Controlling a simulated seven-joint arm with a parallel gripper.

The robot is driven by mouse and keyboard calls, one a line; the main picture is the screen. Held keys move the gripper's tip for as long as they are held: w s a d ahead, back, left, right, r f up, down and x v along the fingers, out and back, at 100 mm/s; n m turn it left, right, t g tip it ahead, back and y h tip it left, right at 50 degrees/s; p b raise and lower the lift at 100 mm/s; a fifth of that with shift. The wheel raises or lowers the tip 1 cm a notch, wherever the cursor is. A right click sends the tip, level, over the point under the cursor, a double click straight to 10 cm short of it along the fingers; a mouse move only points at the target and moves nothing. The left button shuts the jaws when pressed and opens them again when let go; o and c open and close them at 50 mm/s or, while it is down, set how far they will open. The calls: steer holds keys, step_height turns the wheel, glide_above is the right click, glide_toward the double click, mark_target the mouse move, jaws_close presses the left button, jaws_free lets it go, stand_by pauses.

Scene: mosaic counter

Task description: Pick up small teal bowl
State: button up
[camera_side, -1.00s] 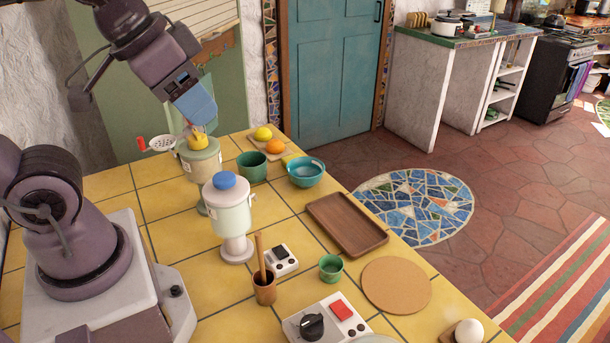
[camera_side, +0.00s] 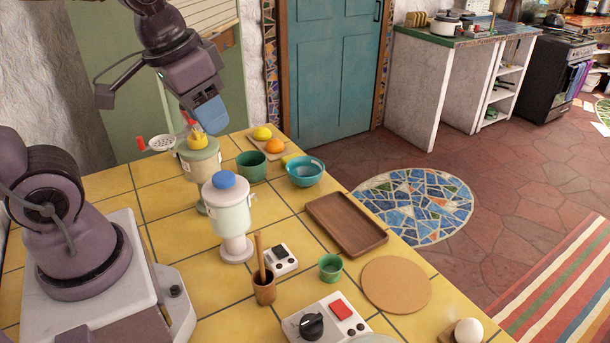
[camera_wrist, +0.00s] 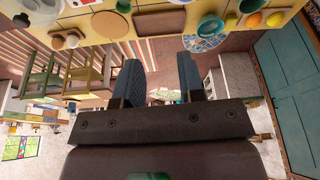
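The teal bowl (camera_side: 305,172) stands upright near the far right edge of the yellow tiled counter, with a lighter blue inside. It also shows at the top of the wrist view (camera_wrist: 211,27). My gripper (camera_side: 210,117) is in the air up and left of the bowl, apart from it, above the canisters. In the wrist view the two dark blue fingers of my gripper (camera_wrist: 161,78) are spread with nothing between them.
A dark green bowl (camera_side: 251,167), a lemon (camera_side: 262,133) and an orange (camera_side: 273,146) are close to the teal bowl. Two canisters (camera_side: 230,222) stand to the left. A wooden tray (camera_side: 346,223) lies in front. The counter edge is just right of the bowl.

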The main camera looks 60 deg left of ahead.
steer(key=w+a+f+m+g, duration=0.2)
steer(key=w+a+f, duration=0.4)
steer(key=w+f, duration=0.15)
steer(key=m, duration=1.3)
glide_toward(294, 176)
steer(key=shift+t, duration=0.3)
steer(key=f, duration=0.3)
steer(key=w+f, duration=0.1)
steer(key=f, duration=0.6)
steer(key=shift+w+a+f, duration=0.1)
steer(key=shift+w+a, duration=0.2)
steer(key=shift+w, duration=0.05)
jaws_close()
